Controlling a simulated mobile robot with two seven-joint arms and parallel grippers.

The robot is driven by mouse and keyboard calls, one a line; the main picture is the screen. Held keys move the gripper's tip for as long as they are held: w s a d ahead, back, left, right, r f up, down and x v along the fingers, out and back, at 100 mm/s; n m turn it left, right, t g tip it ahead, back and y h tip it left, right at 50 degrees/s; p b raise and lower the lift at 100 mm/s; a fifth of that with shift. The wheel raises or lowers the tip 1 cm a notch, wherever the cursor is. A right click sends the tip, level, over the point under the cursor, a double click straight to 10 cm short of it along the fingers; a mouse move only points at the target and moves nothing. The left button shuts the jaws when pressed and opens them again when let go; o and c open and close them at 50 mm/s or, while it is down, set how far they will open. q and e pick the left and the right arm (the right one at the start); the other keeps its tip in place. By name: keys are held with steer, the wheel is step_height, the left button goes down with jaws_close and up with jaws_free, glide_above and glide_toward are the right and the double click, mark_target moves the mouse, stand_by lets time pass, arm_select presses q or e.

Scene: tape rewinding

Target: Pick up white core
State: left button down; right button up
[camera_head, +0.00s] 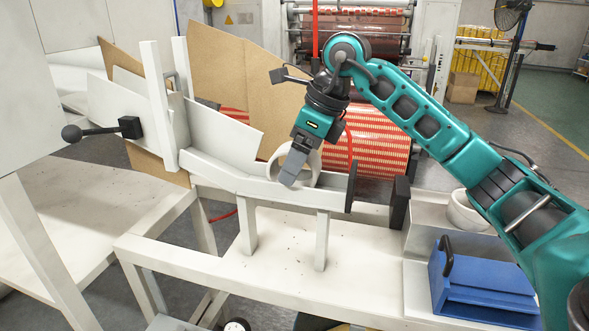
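A white core (312,165), a short hollow ring, lies in the pale trough of the machine at mid-picture. My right gripper (291,170) points down at it, and its grey fingers cover the core's left front part. Only one side of the fingers shows, so I cannot tell whether they are open or shut, or whether they touch the core. A second white core (464,214) sits at the right, partly hidden behind my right arm. My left gripper is not in view.
A dark upright plate (351,187) closes the trough's right end. A blue box (482,280) stands on the bench at the lower right. Brown boards (232,75) rise behind the trough, and a red-patterned roll (368,140) is behind it. The lower white shelf (285,262) is mostly bare.

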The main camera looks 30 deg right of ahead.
steer(key=c, duration=0.7)
